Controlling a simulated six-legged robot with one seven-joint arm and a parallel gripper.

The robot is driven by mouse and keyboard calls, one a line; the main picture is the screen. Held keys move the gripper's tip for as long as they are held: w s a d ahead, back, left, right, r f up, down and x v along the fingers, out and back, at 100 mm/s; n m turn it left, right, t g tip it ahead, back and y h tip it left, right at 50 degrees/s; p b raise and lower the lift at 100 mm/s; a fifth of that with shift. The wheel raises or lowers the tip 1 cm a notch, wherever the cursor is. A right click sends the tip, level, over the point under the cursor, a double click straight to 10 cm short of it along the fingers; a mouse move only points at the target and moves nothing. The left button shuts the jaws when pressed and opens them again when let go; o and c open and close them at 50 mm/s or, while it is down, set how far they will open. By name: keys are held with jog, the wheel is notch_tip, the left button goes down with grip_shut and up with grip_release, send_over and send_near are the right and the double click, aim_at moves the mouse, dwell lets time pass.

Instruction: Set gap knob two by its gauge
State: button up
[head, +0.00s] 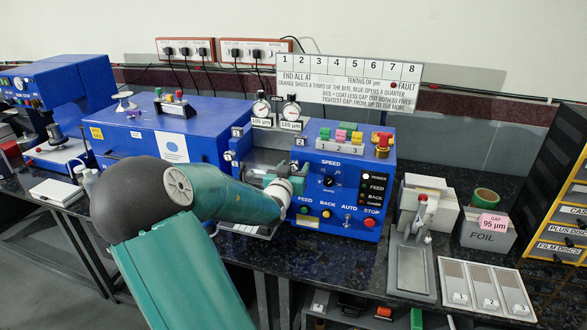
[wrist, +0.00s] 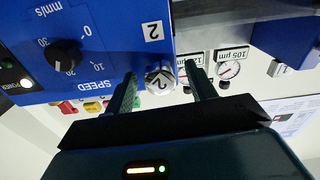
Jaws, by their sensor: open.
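Gap knob two (wrist: 160,79), a round silver knob marked 2, sits below a "2" plate (wrist: 153,31) in the upside-down wrist view. My gripper (wrist: 160,71) is open, with one finger on each side of the knob. I cannot tell whether either finger touches it. In the head view two dial gauges stand on the blue machine, the left one (head: 261,108) labelled 105 µm and the right one (head: 291,110) labelled 120 µm. My arm hides the knob there. The needles are too small to read.
The blue machine's front panel (head: 335,200) carries a speed dial (wrist: 62,57), lamps and buttons close by my gripper. A sign (head: 349,85) hangs behind the gauges. A grey FOIL box (head: 487,238) and a numbered tray (head: 485,287) lie at right.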

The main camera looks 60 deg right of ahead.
jog(key=shift+d, duration=0.1)
jog(key=c, duration=1)
jog(key=shift+m, duration=2.9)
jog(key=o, duration=1)
